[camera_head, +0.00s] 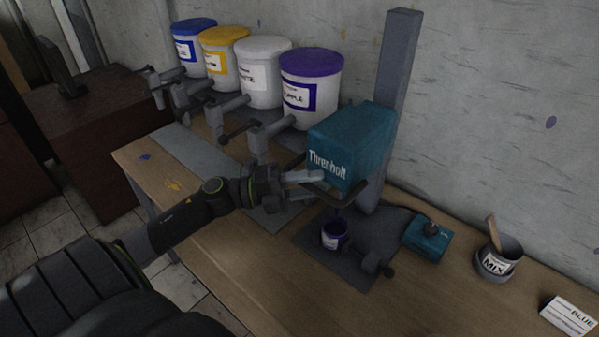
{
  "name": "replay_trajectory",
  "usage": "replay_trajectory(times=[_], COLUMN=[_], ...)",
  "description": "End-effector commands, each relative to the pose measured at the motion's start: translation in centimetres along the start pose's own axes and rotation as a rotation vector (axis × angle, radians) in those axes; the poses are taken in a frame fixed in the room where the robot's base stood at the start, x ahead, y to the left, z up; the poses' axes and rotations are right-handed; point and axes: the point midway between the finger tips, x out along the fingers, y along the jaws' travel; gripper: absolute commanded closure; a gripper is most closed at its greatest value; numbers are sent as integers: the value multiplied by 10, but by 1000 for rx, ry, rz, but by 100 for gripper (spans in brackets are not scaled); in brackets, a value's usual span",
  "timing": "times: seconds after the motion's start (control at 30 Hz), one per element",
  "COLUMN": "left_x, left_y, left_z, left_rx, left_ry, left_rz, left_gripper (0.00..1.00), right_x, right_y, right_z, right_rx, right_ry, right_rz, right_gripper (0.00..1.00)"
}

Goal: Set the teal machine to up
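The teal machine (352,142), lettered "Threnholt", is mounted on a tall grey column (397,90) above a dark base plate (365,225). A small cup with purple on it (333,243) stands on the plate below the machine's head. A small teal box (427,240) with a black knob on top sits to the right; its markings are too small to read. My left gripper (318,183) is at the lower left of the machine's head, by a dark bar. Its fingers look apart; whether they touch the bar is unclear. My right gripper is not in view.
Blue (193,50), yellow (224,55), white (263,72) and purple (311,90) buckets with taps line the wall. A MIX pot (496,262) and a BLUE card (569,317) are at the right. The front of the wooden table (255,265) is clear.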

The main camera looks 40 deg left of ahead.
Motion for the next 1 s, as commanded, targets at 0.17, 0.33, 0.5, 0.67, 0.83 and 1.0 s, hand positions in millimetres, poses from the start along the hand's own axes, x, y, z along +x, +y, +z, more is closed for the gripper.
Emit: replay_trajectory(times=[0.17,0.33,0.5,0.67,0.83,1.0], left_x=[-2,-13,-32,-51,-74,-104], left_y=[1,4,4,3,2,1], left_z=[0,-1,-1,-1,0,0], left_rx=[0,-1,-2,-2,-4,-4], left_ry=[0,2,1,2,1,1], left_rz=[2,5,7,8,9,10], left_gripper=[64,64,64,64,64,64], right_x=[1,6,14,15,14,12], right_y=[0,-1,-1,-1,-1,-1], right_z=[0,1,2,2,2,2], right_rx=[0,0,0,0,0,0], right_ry=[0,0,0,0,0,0], right_rz=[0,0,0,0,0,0], right_gripper=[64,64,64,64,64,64])
